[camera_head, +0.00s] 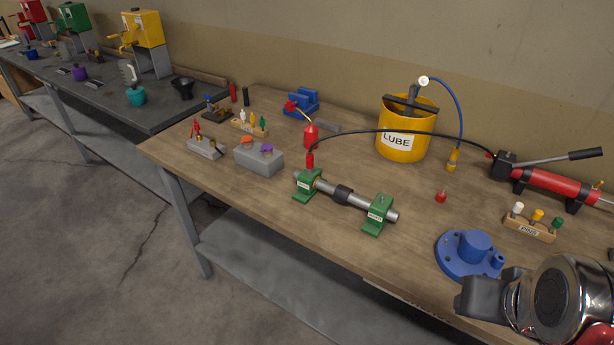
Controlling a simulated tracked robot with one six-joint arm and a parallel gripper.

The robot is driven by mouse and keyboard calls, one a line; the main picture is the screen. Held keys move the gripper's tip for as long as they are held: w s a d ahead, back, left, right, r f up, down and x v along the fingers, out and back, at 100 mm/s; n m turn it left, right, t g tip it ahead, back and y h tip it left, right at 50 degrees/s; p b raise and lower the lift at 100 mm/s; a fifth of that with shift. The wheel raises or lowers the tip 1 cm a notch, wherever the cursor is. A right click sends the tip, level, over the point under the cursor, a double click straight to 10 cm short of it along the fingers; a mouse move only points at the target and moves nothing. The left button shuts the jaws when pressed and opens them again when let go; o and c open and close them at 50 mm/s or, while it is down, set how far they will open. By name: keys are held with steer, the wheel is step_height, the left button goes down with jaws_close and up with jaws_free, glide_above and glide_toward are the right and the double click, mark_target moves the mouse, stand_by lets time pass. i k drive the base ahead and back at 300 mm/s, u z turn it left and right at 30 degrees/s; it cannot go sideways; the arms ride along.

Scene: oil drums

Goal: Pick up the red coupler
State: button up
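A red cylindrical fitting (310,160) hangs at the left end of a black hose (400,132), just behind the green left stand of a shaft; it looks like the red coupler. A smaller red piece (441,197) with a small tip stands alone on the wooden table, right of the shaft; I cannot tell whether it is a coupler too. My arm fills the bottom right corner, apart from both red pieces. The fingers of my gripper do not show.
The hose runs past a yellow LUBE bucket (391,149) to a red hand pump (556,187). A shaft on green stands (376,216), a grey block (259,160), a blue flange (468,254) and a pin rack (530,230) stand on the table (300,232).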

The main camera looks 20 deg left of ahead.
mark_target(310, 155)
steer(key=k, duration=0.9)
steer(key=u, duration=0.1)
steer(key=i, duration=0.6)
steer(key=u, duration=0.55)
steer(key=i, duration=0.75)
steer(key=u, duration=0.85)
steer(key=i, duration=0.75)
steer(key=u, duration=0.35)
